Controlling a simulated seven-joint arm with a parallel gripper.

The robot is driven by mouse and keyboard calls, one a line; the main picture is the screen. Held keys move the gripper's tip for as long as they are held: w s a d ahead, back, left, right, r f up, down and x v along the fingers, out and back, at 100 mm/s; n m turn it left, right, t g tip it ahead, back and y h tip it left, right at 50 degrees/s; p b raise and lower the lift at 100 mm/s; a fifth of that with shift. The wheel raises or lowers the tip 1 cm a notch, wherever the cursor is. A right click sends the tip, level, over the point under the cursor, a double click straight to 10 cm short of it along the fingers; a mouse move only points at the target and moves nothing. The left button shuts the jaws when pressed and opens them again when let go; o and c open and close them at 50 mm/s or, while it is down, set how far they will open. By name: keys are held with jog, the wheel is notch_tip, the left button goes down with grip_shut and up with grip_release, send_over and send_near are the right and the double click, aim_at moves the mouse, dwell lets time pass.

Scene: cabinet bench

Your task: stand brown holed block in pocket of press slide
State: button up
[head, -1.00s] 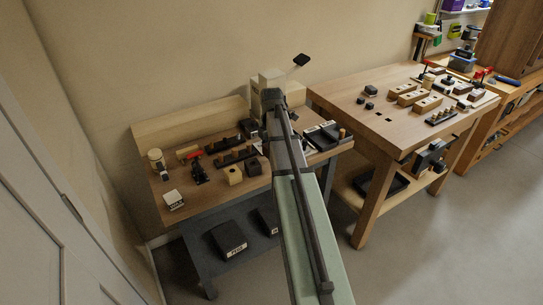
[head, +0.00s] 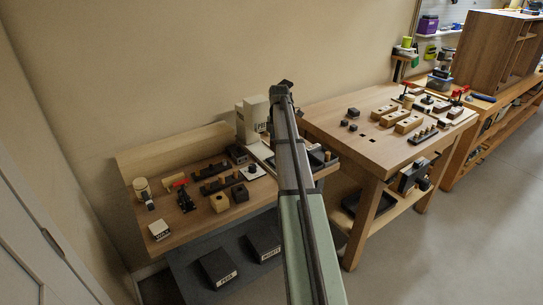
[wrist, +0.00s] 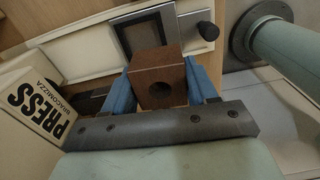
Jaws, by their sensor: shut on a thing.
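In the wrist view, my gripper (wrist: 162,82) is shut on the brown holed block (wrist: 158,66), with a blue finger on each side. The block's round hole faces the camera. Just beyond it is the press slide, a pale plate with a dark square-framed pocket (wrist: 146,34) and a black knob (wrist: 208,31). The block overlaps the frame's lower edge in this view; I cannot tell whether they touch. The white press body (wrist: 30,105), lettered PRESS, stands at left. In the head view my arm hides the gripper and held block; the press (head: 252,119) shows behind it.
A second wooden bench (head: 350,149) with several blocks is at right. In the wrist view, a green cylindrical part is at upper right.

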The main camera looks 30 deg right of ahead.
jog(key=shift+w+d+r, duration=0.1)
jog(key=shift+w+d, duration=0.25)
jog(key=shift+w, duration=0.25)
jog(key=shift+w+d+r, duration=0.1)
jog(key=shift+w+d, duration=0.2)
jog(key=shift+w, duration=0.3)
jog(key=shift+n, duration=0.3)
jog(key=shift+f, duration=0.15)
jog(key=shift+f, duration=2.95)
jog(key=shift+f, duration=0.75)
jog(key=o, duration=0.9)
jog(key=shift+s, duration=0.1)
jog(key=shift+o, duration=1.2)
jog(key=shift+f, duration=0.1)
jog(key=shift+s, duration=0.15)
